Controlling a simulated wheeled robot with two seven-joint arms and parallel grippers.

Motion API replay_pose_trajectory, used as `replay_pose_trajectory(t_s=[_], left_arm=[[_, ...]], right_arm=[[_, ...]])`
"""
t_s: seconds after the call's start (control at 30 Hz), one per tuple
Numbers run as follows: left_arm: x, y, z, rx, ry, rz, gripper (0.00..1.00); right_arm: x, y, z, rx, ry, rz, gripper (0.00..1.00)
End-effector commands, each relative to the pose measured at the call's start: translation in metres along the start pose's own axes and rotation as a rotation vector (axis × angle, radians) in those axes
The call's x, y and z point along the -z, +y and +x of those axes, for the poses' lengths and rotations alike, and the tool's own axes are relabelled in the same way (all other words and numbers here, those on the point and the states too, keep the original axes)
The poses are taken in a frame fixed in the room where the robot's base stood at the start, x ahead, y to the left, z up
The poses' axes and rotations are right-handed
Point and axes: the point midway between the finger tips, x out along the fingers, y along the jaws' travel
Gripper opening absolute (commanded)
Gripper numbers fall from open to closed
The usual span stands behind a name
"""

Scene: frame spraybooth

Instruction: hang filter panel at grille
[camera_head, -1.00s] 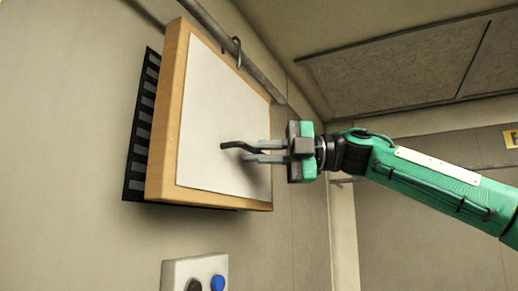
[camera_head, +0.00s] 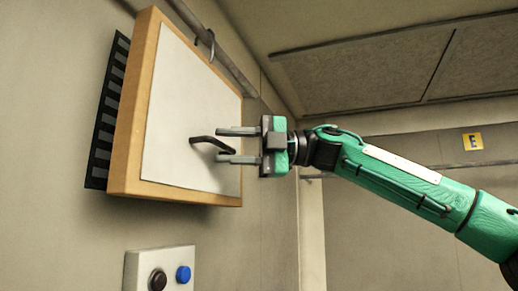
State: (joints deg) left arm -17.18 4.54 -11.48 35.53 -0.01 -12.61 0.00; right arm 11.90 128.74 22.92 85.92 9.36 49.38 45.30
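The filter panel (camera_head: 185,125), a white sheet in a wooden frame, stands up against the wall in front of the black slatted grille (camera_head: 106,120). It covers most of the grille; the grille's left edge shows. A dark bent handle (camera_head: 208,141) sticks out of the panel's face. My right gripper (camera_head: 236,145) is open in front of the panel, with its two fingers spread above and below the handle's outer end. A hook (camera_head: 207,43) shows at the panel's top edge by the pipe; how it joins the panel is unclear. My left gripper is not in view.
A grey pipe (camera_head: 235,75) runs along the wall above the panel. A control box (camera_head: 132,271) with a black and a blue button is on the wall below. A yellow "E" sign (camera_head: 472,142) is on the far wall at right.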

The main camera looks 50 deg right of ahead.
Motion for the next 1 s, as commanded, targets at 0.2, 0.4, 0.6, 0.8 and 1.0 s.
replay_pose_trajectory(t_s=[0.2,0.4,0.6,0.8,1.0], left_arm=[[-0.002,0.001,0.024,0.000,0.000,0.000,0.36],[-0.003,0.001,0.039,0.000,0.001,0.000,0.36],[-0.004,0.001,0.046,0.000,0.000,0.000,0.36],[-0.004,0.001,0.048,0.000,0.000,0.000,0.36],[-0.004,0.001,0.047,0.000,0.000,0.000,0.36]], right_arm=[[0.001,-0.004,-0.045,-0.007,-0.003,-0.003,0.36],[0.000,-0.003,-0.090,-0.006,-0.003,-0.002,0.36],[0.001,-0.001,-0.120,-0.006,-0.002,-0.002,0.36],[0.001,0.000,-0.129,-0.004,-0.001,-0.001,0.36],[-0.001,0.000,-0.130,-0.007,-0.002,0.001,0.36]])
